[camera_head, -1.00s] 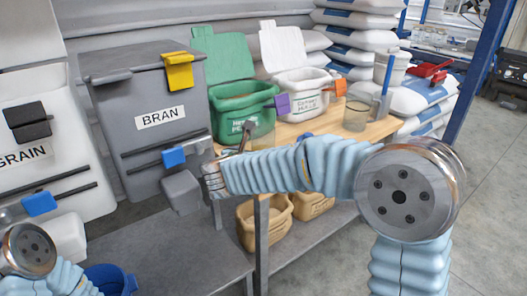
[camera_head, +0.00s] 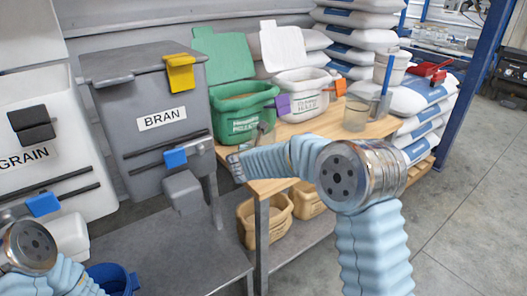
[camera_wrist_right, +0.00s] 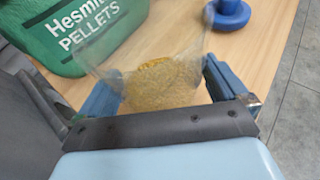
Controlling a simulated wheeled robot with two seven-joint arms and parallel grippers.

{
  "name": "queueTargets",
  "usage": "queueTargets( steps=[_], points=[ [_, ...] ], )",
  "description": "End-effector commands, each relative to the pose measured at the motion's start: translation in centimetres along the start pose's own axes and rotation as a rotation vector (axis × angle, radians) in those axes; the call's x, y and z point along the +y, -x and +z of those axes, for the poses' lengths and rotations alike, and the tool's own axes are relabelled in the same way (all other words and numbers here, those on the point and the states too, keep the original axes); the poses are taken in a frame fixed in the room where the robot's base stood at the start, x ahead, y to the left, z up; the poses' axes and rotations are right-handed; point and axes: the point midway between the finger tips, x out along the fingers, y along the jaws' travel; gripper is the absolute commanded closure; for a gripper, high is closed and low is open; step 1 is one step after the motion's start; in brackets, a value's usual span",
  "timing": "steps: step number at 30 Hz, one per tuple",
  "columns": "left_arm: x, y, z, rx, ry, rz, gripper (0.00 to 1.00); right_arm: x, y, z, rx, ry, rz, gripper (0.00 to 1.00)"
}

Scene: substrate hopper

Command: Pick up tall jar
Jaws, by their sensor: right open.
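A clear jar with yellow grainy contents (camera_wrist_right: 160,85) stands on the wooden bench, between the two blue fingers of my right gripper (camera_wrist_right: 165,88) in the wrist view. The fingers are apart, one on each side of it; contact cannot be told. In the head view my right gripper (camera_head: 257,138) reaches over the bench's near left corner, in front of the green tub, and mostly hides this jar. Another clear jar (camera_head: 355,114) stands further right on the bench. My left arm shows at the lower left, but its gripper is out of view.
The green pellets tub (camera_head: 240,118) stands close behind the right gripper, with a white tub (camera_head: 300,97) beside it. The grey BRAN bin (camera_head: 150,110) is to the left. A blue round object (camera_wrist_right: 230,14) is beyond the jar. Tan baskets (camera_head: 272,222) sit below.

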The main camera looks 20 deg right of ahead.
Motion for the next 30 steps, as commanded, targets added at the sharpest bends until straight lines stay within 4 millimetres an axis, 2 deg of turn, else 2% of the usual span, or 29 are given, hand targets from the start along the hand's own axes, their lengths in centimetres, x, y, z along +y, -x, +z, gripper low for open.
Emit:
queueTargets(
  steps=[2, 3, 14, 23, 30],
  points=[
    [0.0, 0.0, 0.0, 0.0, 0.0, 0.0, 0.0, 0.0, 0.0, 0.0, 0.0, 0.0, 0.0, 0.0],
    [0.0, 0.0, 0.0, 0.0, 0.0, 0.0, 0.0, 0.0, 0.0, 0.0, 0.0, 0.0, 0.0, 0.03],
    [0.0, 0.0, 0.0, 0.0, 0.0, 0.0, 0.0, 0.0, 0.1, 0.0, 0.0, 0.0, 0.0, 0.58],
    [0.0, 0.0, 0.0, 0.0, 0.0, 0.0, 0.0, 0.0, 0.2, 0.3, -0.001, -0.002, 0.0, 0.59],
    [0.2, 0.4, 0.0, 0.0, 0.0, 0.0, 0.0, 0.0, 1.2, 2.9, -0.004, -0.004, 0.0, 0.59]
  ],
)
